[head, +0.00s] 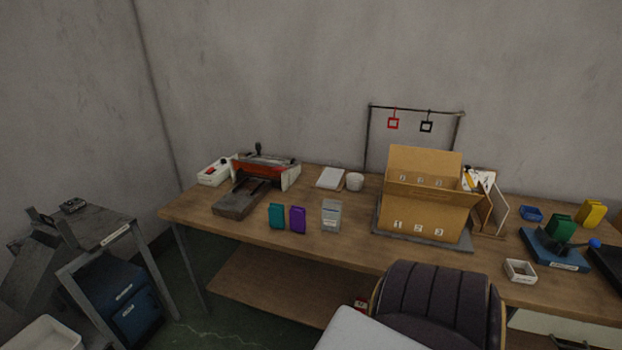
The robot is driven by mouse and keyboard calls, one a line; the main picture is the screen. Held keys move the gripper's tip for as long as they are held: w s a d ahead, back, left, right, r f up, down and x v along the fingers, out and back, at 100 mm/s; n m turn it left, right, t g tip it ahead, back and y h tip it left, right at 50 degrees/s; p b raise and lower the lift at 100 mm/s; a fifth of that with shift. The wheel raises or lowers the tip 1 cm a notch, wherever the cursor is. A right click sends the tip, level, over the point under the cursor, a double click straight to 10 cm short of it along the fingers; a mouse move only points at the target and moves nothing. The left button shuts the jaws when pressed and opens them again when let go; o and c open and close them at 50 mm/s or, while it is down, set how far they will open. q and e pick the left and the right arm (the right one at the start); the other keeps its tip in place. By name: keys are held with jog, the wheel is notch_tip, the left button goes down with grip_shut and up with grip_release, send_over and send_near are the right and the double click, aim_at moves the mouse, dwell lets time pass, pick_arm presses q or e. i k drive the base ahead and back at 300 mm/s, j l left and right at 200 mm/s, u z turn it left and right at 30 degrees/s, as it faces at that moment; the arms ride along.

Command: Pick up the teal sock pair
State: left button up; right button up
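The teal sock pair (276,216) is a small flat block standing upright near the front edge of the wooden table (350,254), left of centre. A purple pair (297,219) stands close on its right, with a narrow gap or none; I cannot tell which. Neither of my grippers is in view, and nothing holds the teal pair.
A grey labelled box (331,215) stands right of the purple pair. A red-and-grey machine (262,172) sits behind the teal pair. A numbered cardboard box (425,213) stands further right. A dark padded chair (432,298) is in front of the table.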

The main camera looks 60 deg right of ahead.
aim_at(276, 211)
jog(key=z, duration=1.65)
